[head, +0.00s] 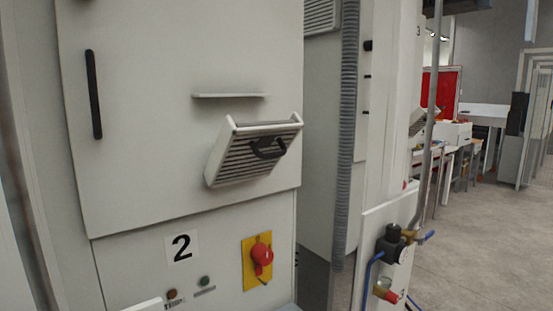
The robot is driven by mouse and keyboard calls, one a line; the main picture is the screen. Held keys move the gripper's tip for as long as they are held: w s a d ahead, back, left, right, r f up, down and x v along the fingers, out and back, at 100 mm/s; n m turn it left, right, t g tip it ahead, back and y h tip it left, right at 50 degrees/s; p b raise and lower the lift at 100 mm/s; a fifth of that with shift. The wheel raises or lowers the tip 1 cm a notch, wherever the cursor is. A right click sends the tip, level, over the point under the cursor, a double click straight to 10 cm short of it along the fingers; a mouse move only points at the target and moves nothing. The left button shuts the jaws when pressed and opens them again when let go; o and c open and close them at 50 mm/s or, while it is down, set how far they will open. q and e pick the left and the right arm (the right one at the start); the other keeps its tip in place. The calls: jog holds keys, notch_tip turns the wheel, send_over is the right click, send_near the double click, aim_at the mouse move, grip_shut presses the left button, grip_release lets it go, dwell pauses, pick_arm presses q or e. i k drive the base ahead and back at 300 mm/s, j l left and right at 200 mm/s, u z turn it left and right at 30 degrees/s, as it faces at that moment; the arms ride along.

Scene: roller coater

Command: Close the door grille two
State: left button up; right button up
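The door grille (232,165) is a slatted white flap on the cabinet front, in the middle of the head view. It is tilted open, with its upper edge standing out from the panel and its lower edge close to it. A dark handle (268,148) sits on its right part. Neither of my grippers shows in the head view.
The cabinet door (150,150) has a long black handle (93,95). A thin ledge (230,96) juts out above the grille. A red knob on a yellow plate (261,255) sits below. A ribbed hose (348,130) runs down to the right. Open floor (490,240) lies far right.

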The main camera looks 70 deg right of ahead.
aim_at(240, 154)
jog(key=z, duration=1.85)
